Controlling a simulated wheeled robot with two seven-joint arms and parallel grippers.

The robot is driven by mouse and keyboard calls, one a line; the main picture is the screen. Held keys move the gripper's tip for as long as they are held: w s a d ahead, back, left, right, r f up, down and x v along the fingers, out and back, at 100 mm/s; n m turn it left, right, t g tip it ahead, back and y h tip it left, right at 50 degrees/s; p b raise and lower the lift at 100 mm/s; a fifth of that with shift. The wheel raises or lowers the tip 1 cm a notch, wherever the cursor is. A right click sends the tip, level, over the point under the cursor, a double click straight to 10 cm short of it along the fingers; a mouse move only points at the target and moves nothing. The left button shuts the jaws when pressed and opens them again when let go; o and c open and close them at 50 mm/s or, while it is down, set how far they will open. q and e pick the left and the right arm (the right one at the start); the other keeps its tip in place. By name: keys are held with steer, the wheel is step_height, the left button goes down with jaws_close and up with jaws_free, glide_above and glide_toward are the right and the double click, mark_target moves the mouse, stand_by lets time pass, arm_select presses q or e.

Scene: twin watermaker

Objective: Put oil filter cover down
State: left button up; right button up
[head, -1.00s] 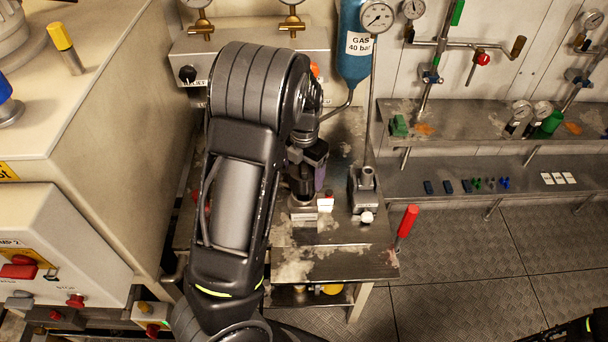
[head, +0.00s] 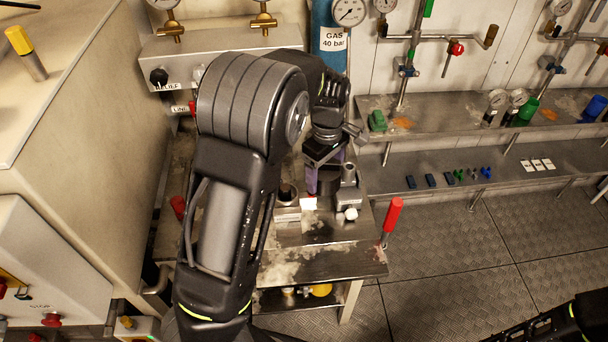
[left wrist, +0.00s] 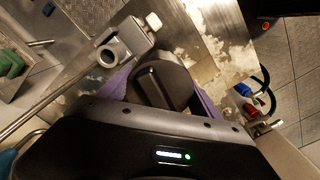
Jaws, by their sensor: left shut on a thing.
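The oil filter cover is a dark, short cylinder (head: 328,184) above the metal bench (head: 325,262). My left gripper (head: 324,172), with purple finger pads, is shut on it. In the left wrist view the dark cover (left wrist: 163,84) sits between the purple fingers (left wrist: 160,92). The filter base (head: 287,198), with a dark round top and a pale block, stands on the bench left of the cover. The gap between cover and bench cannot be judged. My right gripper is out of view; only part of that arm shows at the lower right.
A metal fitting (head: 348,192) with a white knob stands close right of the cover. A red-handled lever (head: 392,215) rises at the bench's right edge. A blue gas bottle (head: 325,65) stands behind. The bench front is clear.

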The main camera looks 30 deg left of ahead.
arm_select(q)
steer(key=d+r+m+b, duration=0.1)
steer(key=d+m, duration=0.6)
steer(key=m, duration=0.8)
steer(key=shift+w+d+r+b, duration=0.2)
steer(key=shift+w+r+b, duration=0.15)
steer(key=shift+r, duration=0.15)
steer(key=shift+a, duration=0.1)
